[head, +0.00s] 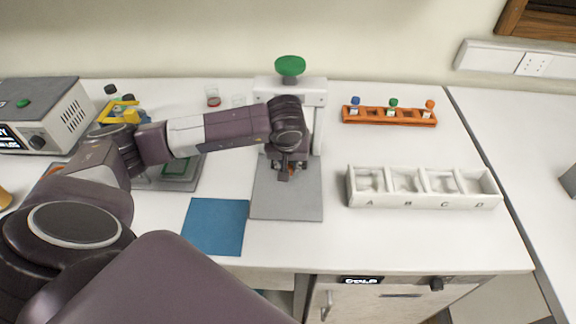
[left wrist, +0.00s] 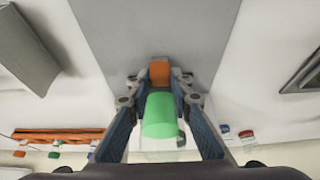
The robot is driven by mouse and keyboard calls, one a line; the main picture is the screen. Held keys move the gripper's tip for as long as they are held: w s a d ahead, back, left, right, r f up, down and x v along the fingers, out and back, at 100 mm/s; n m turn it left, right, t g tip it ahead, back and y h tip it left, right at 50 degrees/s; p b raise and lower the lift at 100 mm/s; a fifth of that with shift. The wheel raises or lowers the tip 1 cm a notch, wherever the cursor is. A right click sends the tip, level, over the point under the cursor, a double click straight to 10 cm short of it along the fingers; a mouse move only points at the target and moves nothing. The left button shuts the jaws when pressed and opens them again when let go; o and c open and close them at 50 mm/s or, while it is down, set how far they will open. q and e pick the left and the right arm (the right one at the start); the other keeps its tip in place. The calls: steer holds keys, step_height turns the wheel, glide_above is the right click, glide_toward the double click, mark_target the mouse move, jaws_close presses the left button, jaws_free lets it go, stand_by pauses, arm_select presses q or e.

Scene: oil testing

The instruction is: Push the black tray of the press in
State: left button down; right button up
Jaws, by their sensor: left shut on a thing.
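The press stands at the back middle of the table, with a white frame (head: 318,110), a green knob (head: 290,66) on top and a grey base plate (head: 287,205). My left gripper (head: 288,170) reaches down in front of the frame, over the base plate. In the left wrist view my left gripper (left wrist: 160,80) is shut on a small orange block (left wrist: 160,72). A green cylinder (left wrist: 160,115) shows between its fingers, nearer the camera. I cannot make out a black tray; the gripper and arm hide that part of the press. My right gripper is not in view.
A white tray (head: 423,203) marked A to D and an orange rack (head: 390,116) with capped vials stand to the right. A blue mat (head: 215,227) lies front left of the press. A grey device (head: 45,110) is at the far left. The front right tabletop is clear.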

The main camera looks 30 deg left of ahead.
arm_select(q)
steer(key=w+a+b, duration=0.1)
steer(key=w, duration=0.2)
steer(key=shift+a+b, duration=0.4)
steer(key=shift+a+r, duration=0.1)
steer(key=shift+r, duration=0.1)
steer(key=c, duration=2)
jaws_free()
steer(key=shift+w, duration=0.1)
steer(key=shift+o, duration=1.4)
steer(key=shift+f, duration=0.15)
steer(key=v, duration=1.2)
steer(key=shift+f, duration=0.1)
